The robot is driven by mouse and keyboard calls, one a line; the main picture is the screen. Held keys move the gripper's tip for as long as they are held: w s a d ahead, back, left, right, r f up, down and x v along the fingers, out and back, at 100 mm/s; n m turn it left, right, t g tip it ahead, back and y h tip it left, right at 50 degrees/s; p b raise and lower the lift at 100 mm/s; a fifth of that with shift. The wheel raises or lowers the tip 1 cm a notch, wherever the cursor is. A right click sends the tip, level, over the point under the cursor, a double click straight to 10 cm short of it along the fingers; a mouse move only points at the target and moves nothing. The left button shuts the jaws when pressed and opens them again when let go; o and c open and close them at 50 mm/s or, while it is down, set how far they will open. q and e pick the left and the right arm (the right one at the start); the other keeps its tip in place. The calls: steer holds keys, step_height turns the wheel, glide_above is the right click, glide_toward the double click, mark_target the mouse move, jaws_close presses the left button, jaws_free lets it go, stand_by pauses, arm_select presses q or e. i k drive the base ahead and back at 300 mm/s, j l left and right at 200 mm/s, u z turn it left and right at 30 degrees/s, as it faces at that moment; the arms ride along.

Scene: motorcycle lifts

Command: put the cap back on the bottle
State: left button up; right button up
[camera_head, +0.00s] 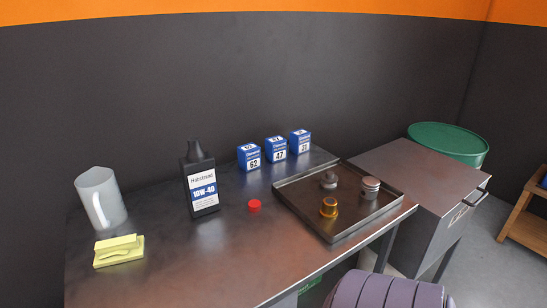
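The bottle (201,184) is black with a white and blue label reading 10W-40. It stands upright on the dark metal table, left of the middle, and its narrow neck (195,149) shows no cap. A small red cap (254,205) lies on the tabletop to the right of the bottle, apart from it. Neither of my grippers shows in the head view.
On the table (210,262) stand a white jug (108,212), a yellow block (118,252), several small blue boxes (276,149) and a dark tray (293,212) holding small metal parts. A grey cabinet (440,229) and green drum (449,139) stand right. The front tabletop is clear.

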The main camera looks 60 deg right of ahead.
mark_target(198, 170)
steer(key=k+l, duration=0.1)
steer(key=l, duration=0.3)
steer(key=k+l, duration=0.1)
steer(key=l, duration=0.3)
steer(key=k+l, duration=0.15)
steer(key=l, duration=0.25)
steer(key=k+l, duration=0.1)
steer(key=l, duration=0.3)
